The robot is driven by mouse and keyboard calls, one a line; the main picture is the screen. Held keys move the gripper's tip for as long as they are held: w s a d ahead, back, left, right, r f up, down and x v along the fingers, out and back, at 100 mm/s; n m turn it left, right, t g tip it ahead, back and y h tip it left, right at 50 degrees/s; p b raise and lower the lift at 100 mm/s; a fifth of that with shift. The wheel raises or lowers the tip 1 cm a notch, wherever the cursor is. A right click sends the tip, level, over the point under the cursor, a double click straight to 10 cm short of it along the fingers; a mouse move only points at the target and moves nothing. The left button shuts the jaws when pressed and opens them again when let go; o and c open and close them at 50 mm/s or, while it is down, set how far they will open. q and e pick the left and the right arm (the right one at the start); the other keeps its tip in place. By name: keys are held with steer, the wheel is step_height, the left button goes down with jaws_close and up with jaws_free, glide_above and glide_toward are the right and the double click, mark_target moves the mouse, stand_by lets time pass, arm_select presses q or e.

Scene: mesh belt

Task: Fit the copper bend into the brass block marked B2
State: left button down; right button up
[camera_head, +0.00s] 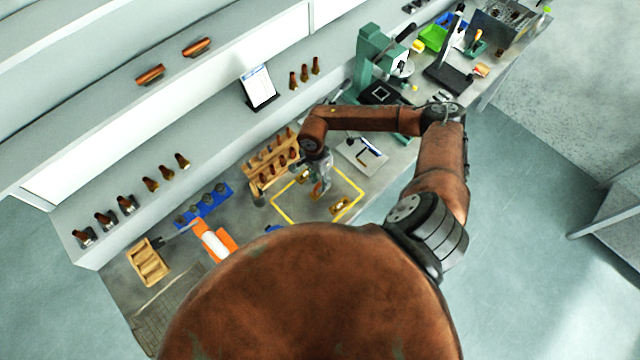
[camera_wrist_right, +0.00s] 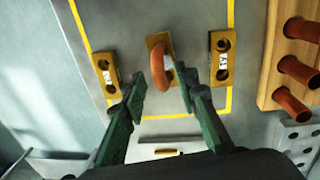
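The copper bend (camera_wrist_right: 158,72) is a curved orange-brown tube standing over the middle brass block (camera_wrist_right: 154,42). That block's label is hidden, and I cannot tell whether the bend's ends sit in its holes. Two other brass blocks with two holes each flank it, one on the left (camera_wrist_right: 104,74) and one on the right (camera_wrist_right: 222,57); their labels are too small to read surely. My right gripper (camera_wrist_right: 161,72) has its green fingers apart, one on each side of the bend. In the head view the right gripper (camera_head: 319,190) is low over the yellow-outlined area. My left gripper is not in view.
A wooden rack (camera_head: 270,160) with several copper tubes stands close beside the marked area. An orange and white object (camera_head: 213,240) and a blue holder (camera_head: 205,204) lie to the left. A green press (camera_head: 372,60) stands at the back right.

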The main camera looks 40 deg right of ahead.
step_height(320, 180, up, 10)
steer(key=w+b, duration=0.1)
steer(key=b, duration=0.2)
steer(key=shift+a, duration=0.1)
stand_by(0.4)
